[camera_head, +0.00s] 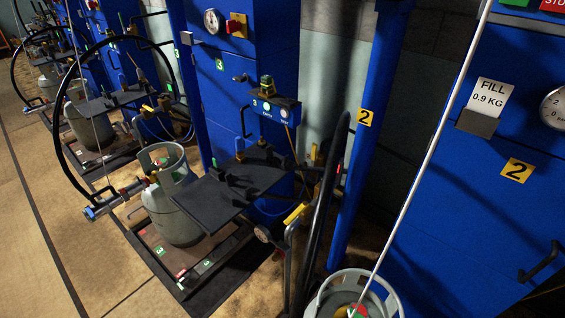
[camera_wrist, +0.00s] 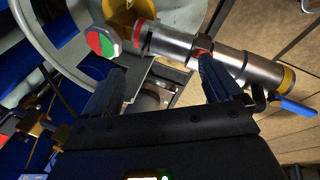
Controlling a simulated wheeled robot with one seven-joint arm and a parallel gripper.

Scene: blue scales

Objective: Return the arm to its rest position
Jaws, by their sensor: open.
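My gripper (camera_wrist: 160,72) shows in the wrist view with its two dark blue fingers spread apart and nothing held between them. Behind the fingers is the top of a grey gas cylinder (camera_wrist: 58,42) with a round collar. A red, green and white round knob (camera_wrist: 103,41) is just beyond the left finger. A metal coupling (camera_wrist: 180,42) with a blue lever (camera_wrist: 298,109) passes behind the right fingertip. I cannot tell whether the fingers touch any of it. I cannot make out my gripper in the head view.
In the head view a grey cylinder (camera_head: 176,218) stands on a low platform (camera_head: 196,262) beside a dark shelf (camera_head: 212,197). Blue cabinets (camera_head: 470,190), a blue post (camera_head: 362,150) and a black curved hose (camera_head: 62,130) surround it. The floor at left (camera_head: 40,230) is clear.

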